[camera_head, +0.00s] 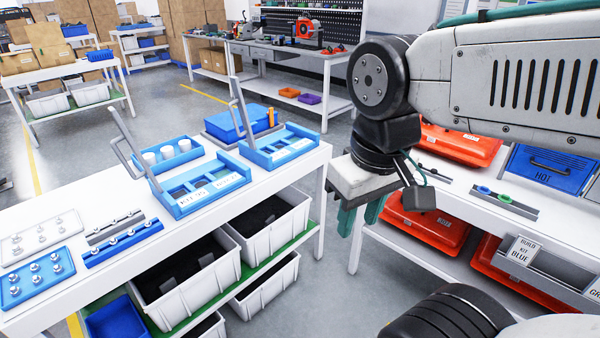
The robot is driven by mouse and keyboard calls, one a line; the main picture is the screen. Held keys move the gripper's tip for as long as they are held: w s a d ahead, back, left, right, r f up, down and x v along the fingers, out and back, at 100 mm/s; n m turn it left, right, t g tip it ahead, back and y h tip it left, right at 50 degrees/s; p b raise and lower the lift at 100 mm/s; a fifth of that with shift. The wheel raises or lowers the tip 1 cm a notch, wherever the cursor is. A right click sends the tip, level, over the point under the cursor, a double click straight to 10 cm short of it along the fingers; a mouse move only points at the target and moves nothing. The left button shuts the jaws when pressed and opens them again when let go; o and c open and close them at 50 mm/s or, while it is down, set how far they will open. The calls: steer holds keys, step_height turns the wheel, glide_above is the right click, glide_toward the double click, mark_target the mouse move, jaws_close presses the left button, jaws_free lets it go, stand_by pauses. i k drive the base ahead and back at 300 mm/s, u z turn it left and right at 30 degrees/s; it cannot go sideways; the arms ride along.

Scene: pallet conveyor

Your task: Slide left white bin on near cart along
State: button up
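The near cart (296,178) is a white-topped table with a lower shelf under it. The left white bin (200,291) sits under the top, with dark contents; the tabletop hides part of its back. A second white bin (280,241) with dark contents stands to its right. My gripper (361,219) hangs in the air to the right of the near cart, apart from both bins. Its teal fingers point down with a gap between them and hold nothing visible.
Blue kit trays (202,187) with upright grey handles stand on the cart top. A table at right holds a blue box (548,170), with red bins (425,222) below. Grey floor lies between.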

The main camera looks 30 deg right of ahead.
mark_target(197, 286)
steer(key=z, duration=0.7)
steer(key=k, duration=0.95)
steer(key=z, duration=0.85)
steer(key=i, duration=1.6)
steer(key=u, duration=1.45)
steer(key=i, duration=0.65)
steer(key=u, duration=0.65)
